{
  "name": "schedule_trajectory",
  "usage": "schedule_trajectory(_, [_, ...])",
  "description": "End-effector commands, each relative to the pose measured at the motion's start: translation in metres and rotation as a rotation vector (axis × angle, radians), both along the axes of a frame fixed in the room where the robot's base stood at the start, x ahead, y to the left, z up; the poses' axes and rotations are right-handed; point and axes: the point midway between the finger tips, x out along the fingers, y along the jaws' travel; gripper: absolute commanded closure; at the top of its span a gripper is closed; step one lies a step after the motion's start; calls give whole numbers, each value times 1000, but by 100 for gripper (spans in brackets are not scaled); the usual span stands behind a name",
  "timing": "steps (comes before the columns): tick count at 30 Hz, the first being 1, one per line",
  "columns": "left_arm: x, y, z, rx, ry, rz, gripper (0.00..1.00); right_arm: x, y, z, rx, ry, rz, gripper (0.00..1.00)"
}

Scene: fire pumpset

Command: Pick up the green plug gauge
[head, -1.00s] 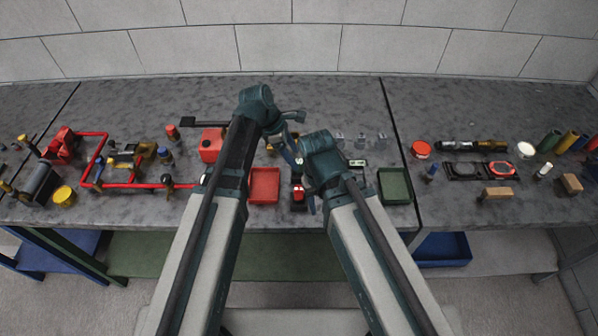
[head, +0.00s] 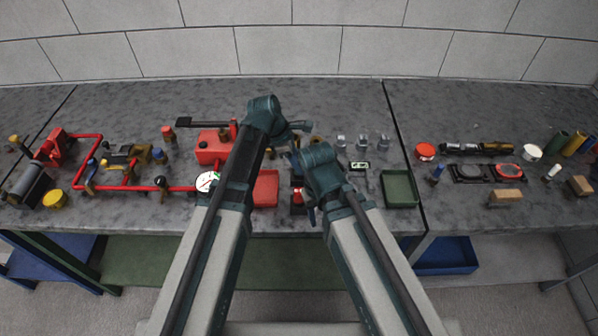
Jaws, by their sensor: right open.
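I cannot make out a green plug gauge for certain. A small dark block with a green and white face (head: 359,166) lies right of my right wrist. A dark green cylinder (head: 557,142) stands at the far right; I cannot tell whether either is the gauge. My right gripper (head: 311,213) points down in front of the bench middle, open, its fingers small and partly hidden by its own wrist. My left gripper (head: 297,143) is beyond it, over the bench middle, mostly hidden behind the wrists; its jaws cannot be made out.
A red tray (head: 265,188) is left of my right gripper, and a green tray (head: 399,188) is to the right. Red pipework (head: 130,187) and a white-faced dial (head: 207,181) are left. Several metal pieces (head: 362,141) stand behind. The back of the bench is clear.

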Motion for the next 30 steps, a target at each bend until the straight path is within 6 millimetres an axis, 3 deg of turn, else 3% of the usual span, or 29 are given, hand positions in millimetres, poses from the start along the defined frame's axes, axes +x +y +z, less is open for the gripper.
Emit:
schedule_trajectory(1, [0, 0, 0, 0, 0, 0, 79, 0, 0, 0, 0, 0, 0, 50])
schedule_trajectory(5, [0, 0, 0, 0, 0, 0, 100, 0, 0, 0, 0, 0, 0, 50])
schedule_trajectory(20, [0, 0, 2, 0, 0, 0, 100, 0, 0, 2, 0, 0, 0, 50])
schedule_trajectory(30, [0, 0, 32, 0, 0, 0, 100, 0, 0, 32, 0, 0, 0, 50])
